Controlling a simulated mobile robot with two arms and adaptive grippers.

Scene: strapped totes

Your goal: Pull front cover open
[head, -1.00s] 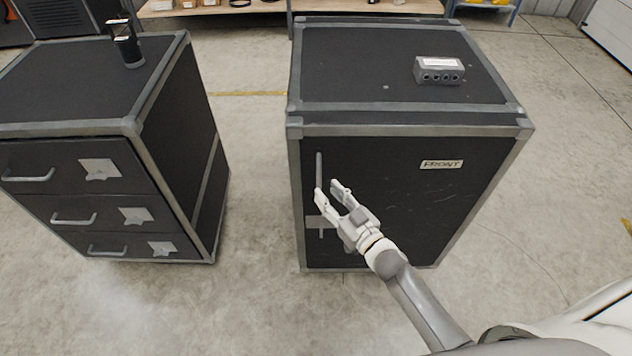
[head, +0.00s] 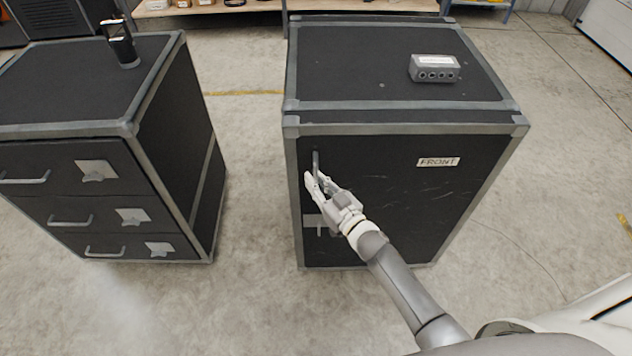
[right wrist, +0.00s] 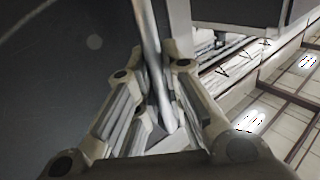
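The black cabinet (head: 400,215) has a front cover marked by a FRONT label (head: 438,162), and the cover looks closed. A thin upright bar handle (head: 316,160) sits near the cover's left edge. My right gripper (head: 315,177) is at the handle, with its fingers either side of it. In the right wrist view the handle (right wrist: 150,35) runs between the two fingers of my right gripper (right wrist: 155,68). The fingers stand apart; contact with the bar is not clear. My left gripper is not in view.
A black drawer cabinet (head: 110,165) with several drawer handles stands to the left, across a strip of free floor. A small grey box (head: 434,68) lies on the front-cover cabinet. A dark upright device (head: 122,45) stands on the drawer cabinet. Shelves line the back.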

